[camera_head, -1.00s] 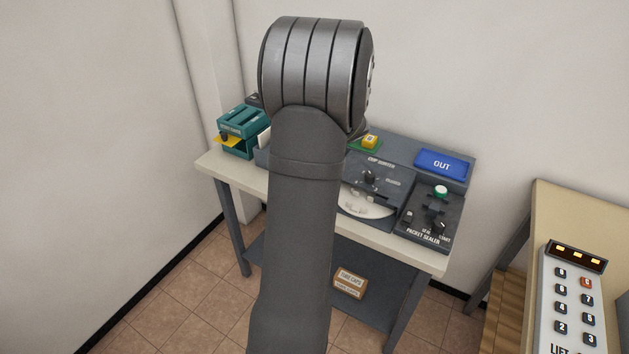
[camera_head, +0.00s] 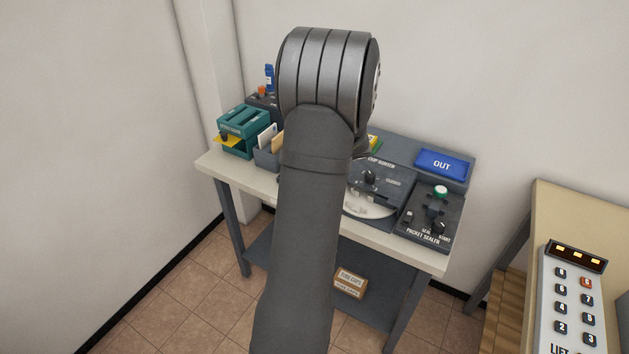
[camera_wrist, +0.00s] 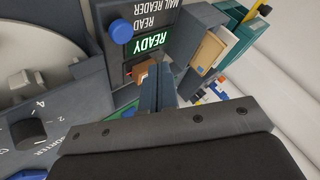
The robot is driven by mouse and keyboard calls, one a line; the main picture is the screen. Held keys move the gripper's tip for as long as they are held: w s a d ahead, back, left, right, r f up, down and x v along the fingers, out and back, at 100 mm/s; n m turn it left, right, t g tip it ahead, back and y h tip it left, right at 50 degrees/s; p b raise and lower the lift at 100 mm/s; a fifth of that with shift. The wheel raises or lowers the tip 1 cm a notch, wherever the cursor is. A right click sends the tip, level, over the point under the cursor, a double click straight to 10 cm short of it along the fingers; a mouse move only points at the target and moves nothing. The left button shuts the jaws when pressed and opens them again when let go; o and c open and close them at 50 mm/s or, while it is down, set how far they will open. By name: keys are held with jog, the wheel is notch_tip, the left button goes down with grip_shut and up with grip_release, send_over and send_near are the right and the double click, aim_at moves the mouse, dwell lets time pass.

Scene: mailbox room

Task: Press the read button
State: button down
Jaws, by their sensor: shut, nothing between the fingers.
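The mail reader (camera_wrist: 185,15) is a dark panel, upside down in the wrist view. It has a lit green READY display (camera_wrist: 149,44), a READ label and, beside that label, a round blue read button (camera_wrist: 120,33). The button stands proud of the panel. My gripper (camera_wrist: 154,70) is shut and empty; its fingers show in the wrist view below the READY display, apart from the button in the picture. In the head view my arm hides the reader and my gripper.
A chip sorter (camera_head: 376,181), a packet sealer (camera_head: 429,219) and a blue OUT tray (camera_head: 441,164) are on the right of the bench. A teal rack (camera_head: 243,130) and a holder with envelopes (camera_head: 267,158) are on the left. A lift panel (camera_head: 573,305) stands at the far right.

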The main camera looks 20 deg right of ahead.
jog(key=shift+f, duration=2.2)
jog(key=shift+f, duration=0.15)
jog(key=shift+f, duration=0.25)
jog(key=shift+f, duration=0.5)
dwell(1.1)
jog(key=shift+r, duration=0.9)
jog(key=shift+r, duration=2.55)
jog(key=shift+f, duration=0.1)
